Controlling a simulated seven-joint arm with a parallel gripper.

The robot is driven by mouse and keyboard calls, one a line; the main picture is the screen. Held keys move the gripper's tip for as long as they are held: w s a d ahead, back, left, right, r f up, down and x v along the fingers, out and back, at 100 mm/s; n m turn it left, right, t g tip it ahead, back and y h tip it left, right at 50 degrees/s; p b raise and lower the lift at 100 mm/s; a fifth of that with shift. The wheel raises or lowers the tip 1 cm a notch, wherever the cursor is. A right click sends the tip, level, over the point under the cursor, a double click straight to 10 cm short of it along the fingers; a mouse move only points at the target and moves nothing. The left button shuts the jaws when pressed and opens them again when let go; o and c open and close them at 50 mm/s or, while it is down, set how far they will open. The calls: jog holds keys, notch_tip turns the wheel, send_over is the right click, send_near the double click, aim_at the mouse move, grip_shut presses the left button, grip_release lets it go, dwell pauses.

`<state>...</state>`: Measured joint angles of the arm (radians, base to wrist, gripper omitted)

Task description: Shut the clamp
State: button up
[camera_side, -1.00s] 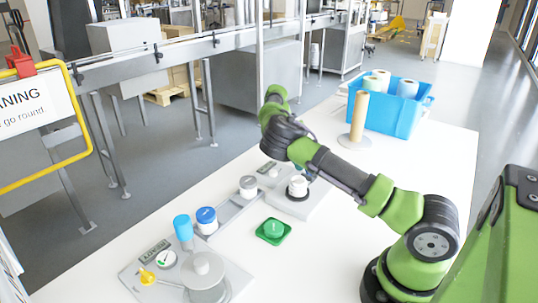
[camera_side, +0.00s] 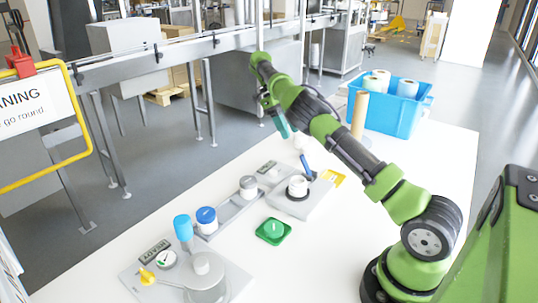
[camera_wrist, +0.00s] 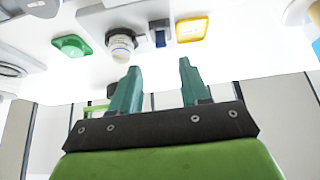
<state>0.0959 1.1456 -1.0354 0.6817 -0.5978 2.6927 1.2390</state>
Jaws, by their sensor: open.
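The clamp's blue handle (camera_side: 305,162) stands up at a tilt beside a white jar (camera_side: 297,186) on a grey block. In the wrist view the blue part (camera_wrist: 160,38) shows just right of the jar (camera_wrist: 121,46). I cannot tell from its blurred form how the clamp's lower parts sit against the jar. My gripper (camera_side: 283,125) is raised above and behind the block in the side view, apart from the handle. In the wrist view my gripper (camera_wrist: 159,66) has its two teal fingers spread with nothing between them.
A yellow square (camera_side: 333,178) lies right of the block. A green dish (camera_side: 273,231) sits in front. A grey rail with lidded jars and a filling machine (camera_side: 207,281) are at left. A tan post (camera_side: 359,115) and a blue crate (camera_side: 412,118) stand at the back right.

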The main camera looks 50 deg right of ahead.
jog(key=shift+w+r, duration=0.35)
jog(key=shift+r, duration=0.25)
